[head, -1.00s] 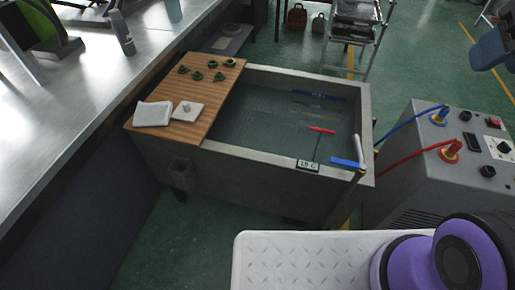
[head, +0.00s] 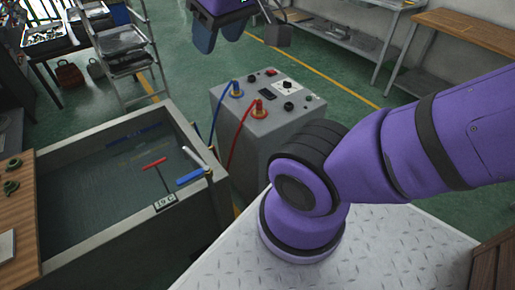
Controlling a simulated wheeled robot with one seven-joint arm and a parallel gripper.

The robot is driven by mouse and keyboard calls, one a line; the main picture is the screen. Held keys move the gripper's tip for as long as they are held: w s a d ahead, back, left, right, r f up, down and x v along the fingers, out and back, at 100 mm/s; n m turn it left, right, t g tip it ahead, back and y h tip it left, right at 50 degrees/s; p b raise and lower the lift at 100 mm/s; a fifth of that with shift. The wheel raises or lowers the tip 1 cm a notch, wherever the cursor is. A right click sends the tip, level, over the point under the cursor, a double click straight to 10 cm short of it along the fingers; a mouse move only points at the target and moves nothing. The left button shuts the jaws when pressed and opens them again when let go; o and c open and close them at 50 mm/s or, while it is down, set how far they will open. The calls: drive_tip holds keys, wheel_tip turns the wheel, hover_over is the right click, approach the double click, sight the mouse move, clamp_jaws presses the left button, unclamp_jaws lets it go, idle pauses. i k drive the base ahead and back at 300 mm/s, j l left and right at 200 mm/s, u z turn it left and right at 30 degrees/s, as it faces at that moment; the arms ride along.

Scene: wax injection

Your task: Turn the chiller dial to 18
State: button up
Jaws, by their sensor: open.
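The chiller is the grey box (head: 240,108) in the middle of the head view. Its dial (head: 287,86) is a black knob on a white round-marked plate on the top; its setting is too small to read. A dark display (head: 267,95) sits beside it. My gripper (head: 218,38) hangs at the top edge of the view, beyond and above the chiller, with its blue fingers apart and empty. It appears clear of the dial. Part of the gripper is cut off by the frame.
A water tank (head: 95,243) stands left of the chiller, with a small sign (head: 165,201) that seems to read 19 C. Blue (head: 220,105) and red (head: 240,133) hoses run from the chiller towards the tank. Green floor is open behind the chiller.

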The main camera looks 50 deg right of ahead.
sight(286, 85)
drive_tip(key=l+z, duration=0.15)
drive_tip(key=z, duration=0.35)
drive_tip(key=l+z, duration=0.1)
drive_tip(key=z, duration=0.4)
drive_tip(key=i+z, duration=0.1)
drive_tip(key=z, duration=0.4)
drive_tip(key=i+j+z, duration=0.2)
drive_tip(key=j, duration=0.3)
drive_tip(key=i, duration=0.1)
